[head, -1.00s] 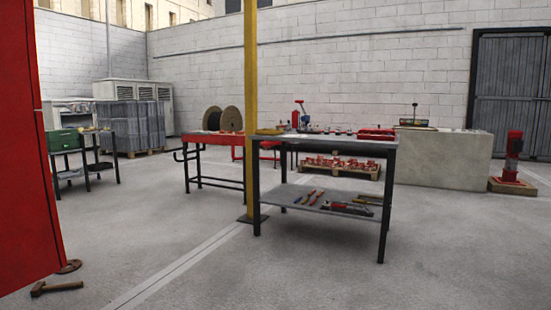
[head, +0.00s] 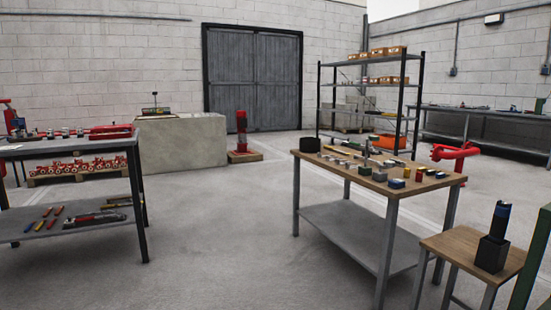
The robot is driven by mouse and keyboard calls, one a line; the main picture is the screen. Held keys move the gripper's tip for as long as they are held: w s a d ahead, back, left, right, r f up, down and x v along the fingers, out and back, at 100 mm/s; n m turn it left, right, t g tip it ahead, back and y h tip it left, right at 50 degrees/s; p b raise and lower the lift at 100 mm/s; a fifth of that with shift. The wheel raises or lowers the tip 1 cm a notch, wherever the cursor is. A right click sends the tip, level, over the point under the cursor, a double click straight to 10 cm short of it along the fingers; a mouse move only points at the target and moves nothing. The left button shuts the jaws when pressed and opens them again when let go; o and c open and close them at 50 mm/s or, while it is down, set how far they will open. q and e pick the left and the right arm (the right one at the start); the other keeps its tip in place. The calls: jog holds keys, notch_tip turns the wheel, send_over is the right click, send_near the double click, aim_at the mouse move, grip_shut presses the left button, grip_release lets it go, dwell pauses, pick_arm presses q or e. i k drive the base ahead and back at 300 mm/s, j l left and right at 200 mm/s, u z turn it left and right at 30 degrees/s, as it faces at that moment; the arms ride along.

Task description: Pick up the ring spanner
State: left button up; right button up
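I cannot make out the ring spanner for certain in the head view. Several small tools and parts lie on the wooden-topped table (head: 340,160) right of the middle, too small to name. More long tools lie on the lower shelf (head: 90,230) of the dark-legged table at the left. Neither of my grippers is in view.
A small wooden stand (head: 455,247) bears a black and blue device (head: 497,238) at the lower right. A concrete block (head: 185,145), a red pump (head: 241,132) and a shelf rack (head: 372,100) stand farther back. The floor (head: 220,230) between the two tables is clear.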

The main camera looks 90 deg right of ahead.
aim_at(356, 156)
jog(key=z, duration=3.45)
